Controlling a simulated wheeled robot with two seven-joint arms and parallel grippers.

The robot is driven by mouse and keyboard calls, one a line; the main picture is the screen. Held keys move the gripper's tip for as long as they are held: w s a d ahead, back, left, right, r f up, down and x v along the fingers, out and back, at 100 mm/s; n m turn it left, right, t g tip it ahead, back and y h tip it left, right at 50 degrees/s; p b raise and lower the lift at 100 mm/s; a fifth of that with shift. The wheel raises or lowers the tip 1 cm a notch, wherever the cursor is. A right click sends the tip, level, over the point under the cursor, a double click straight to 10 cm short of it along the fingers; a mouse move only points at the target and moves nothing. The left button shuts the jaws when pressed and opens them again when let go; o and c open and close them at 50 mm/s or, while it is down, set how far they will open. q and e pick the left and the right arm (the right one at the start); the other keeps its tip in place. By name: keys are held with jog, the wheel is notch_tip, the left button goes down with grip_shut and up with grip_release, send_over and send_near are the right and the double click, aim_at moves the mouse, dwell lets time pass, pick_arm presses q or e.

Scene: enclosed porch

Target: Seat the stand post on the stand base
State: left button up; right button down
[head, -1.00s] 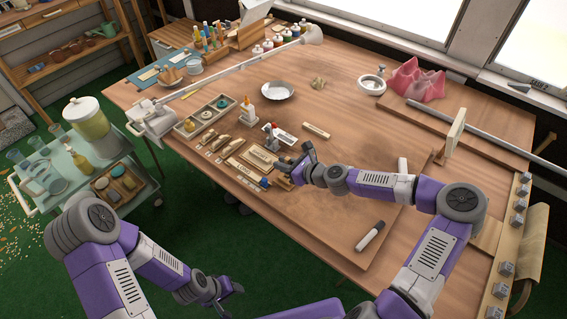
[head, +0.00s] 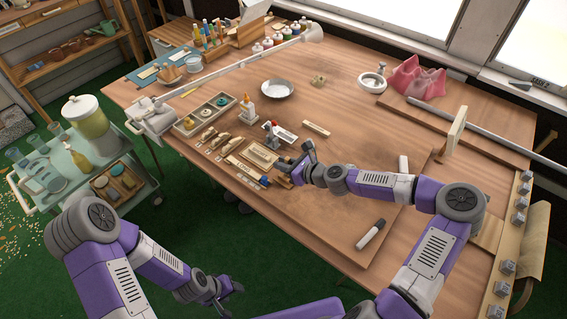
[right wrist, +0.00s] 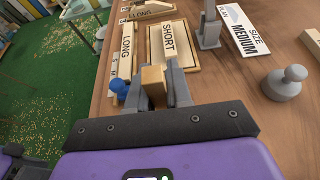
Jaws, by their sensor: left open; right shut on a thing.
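My right gripper (right wrist: 154,88) is shut on a tan wooden piece (right wrist: 153,76), perhaps the stand post; only its upper end shows between the fingers. In the head view the right gripper (head: 286,169) is low over the table beside the labelled trays, and the held piece is mostly hidden. A wooden tray marked SHORT (right wrist: 169,44) lies just beyond the fingers, with one marked LONG (right wrist: 126,50) to its left. I cannot tell which thing is the stand base. My left gripper (head: 232,287) is open and empty, off the table's front edge.
A blue knob (right wrist: 119,87) sits close left of the right fingers.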

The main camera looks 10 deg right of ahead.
jog(key=shift+f+b, duration=0.45)
jog(key=shift+f, duration=0.25)
jog(key=shift+c, duration=1.6)
grip_release()
jog(key=shift+d+r, duration=0.1)
jog(key=shift+s+d+r+p, duration=0.65)
jog(key=shift+s+r+p, duration=0.3)
jog(key=shift+p, duration=0.25)
jog(key=shift+s+d+r+p, duration=0.65)
jog(key=shift+s+r+p, duration=0.25)
jog(key=shift+p, duration=0.3)
jog(key=shift+d, duration=0.1)
jog(key=p+v, duration=0.2)
jog(key=v, duration=0.5)
jog(key=shift+s, duration=0.25)
